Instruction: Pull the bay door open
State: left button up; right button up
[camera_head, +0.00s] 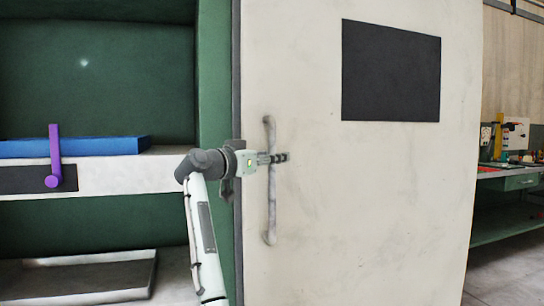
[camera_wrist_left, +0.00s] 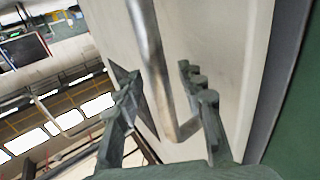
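The bay door (camera_head: 370,210) is a cream panel with a dark window (camera_head: 391,70). It fills the middle of the head view, its left edge beside the green frame (camera_head: 214,80). A grey upright bar handle (camera_head: 271,215) is fixed near that left edge. My left gripper (camera_head: 280,158) is at the handle's middle. In the left wrist view, its two fingers (camera_wrist_left: 158,92) stand apart with the handle (camera_wrist_left: 148,45) between them and visible gaps on both sides. My right gripper is in neither view.
Left of the door is a green bay with a pale ledge (camera_head: 110,178), a blue slab (camera_head: 100,146), a purple lever (camera_head: 55,155) and a grey tray (camera_head: 80,278) lower down. A workbench (camera_head: 510,180) stands beyond the door's right edge, with open floor before it.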

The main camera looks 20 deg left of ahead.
pick_arm(q)
grip_shut()
jog(key=shift+f, duration=0.1)
dwell(0.5)
